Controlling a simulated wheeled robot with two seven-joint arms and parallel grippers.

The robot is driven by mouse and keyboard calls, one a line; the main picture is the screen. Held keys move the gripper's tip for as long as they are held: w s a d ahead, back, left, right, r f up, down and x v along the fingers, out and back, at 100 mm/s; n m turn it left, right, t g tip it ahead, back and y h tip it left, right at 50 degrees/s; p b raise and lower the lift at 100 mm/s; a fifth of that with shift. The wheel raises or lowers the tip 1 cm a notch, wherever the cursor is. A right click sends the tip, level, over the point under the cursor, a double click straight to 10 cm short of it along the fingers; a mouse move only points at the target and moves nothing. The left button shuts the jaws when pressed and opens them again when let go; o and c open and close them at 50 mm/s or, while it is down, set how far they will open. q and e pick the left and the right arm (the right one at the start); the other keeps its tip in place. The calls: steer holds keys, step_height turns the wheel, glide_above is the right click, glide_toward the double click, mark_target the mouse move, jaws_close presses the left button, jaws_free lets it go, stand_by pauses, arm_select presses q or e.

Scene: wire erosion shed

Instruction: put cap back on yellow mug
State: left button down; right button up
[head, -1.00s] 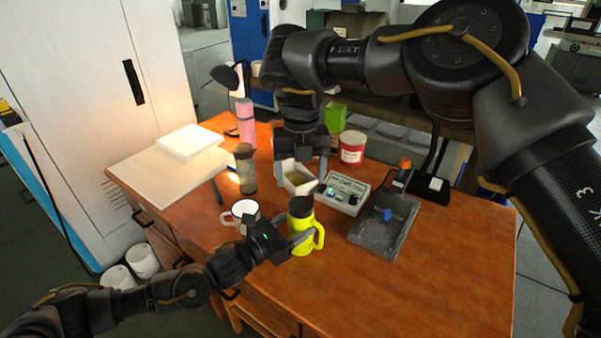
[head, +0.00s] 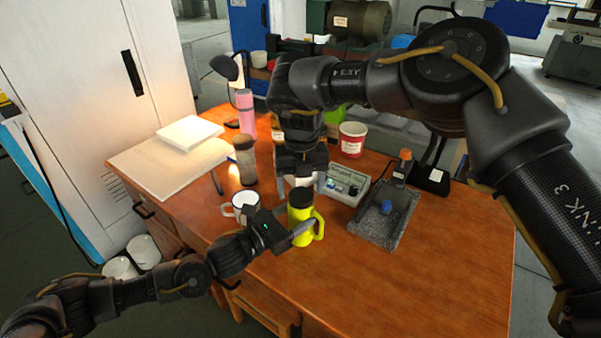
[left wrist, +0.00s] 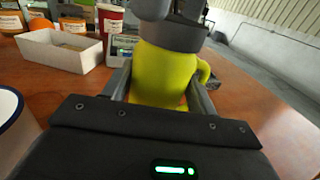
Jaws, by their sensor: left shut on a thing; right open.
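The yellow mug (head: 299,232) stands upright on the wooden table (head: 430,262), its handle to the right. My left gripper (head: 296,236) is shut around its body; in the left wrist view its fingers flank the mug (left wrist: 165,75). A dark grey cap-like piece (head: 300,197) is on the mug's top and also shows in the left wrist view (left wrist: 170,35). I cannot tell how firmly it sits. My right gripper (head: 303,178) is open, pointing down just behind the mug's top in the head view. Its fingertips are partly hidden.
A white open box (head: 292,181) is partly hidden behind my right gripper. A white mug (head: 243,205) stands left of the yellow mug. A control box (head: 345,184) and a grey tray (head: 372,228) with a blue knob-like piece (head: 386,207) lie to the right. The table's front right is clear.

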steer(key=shift+f, duration=0.85)
steer(key=c, duration=1)
steer(key=m, duration=0.4)
steer(key=shift+m, duration=0.4)
steer(key=o, duration=1.2)
steer(key=shift+c, duration=0.2)
steer(key=shift+r, duration=0.1)
step_height(320, 180, up, 12)
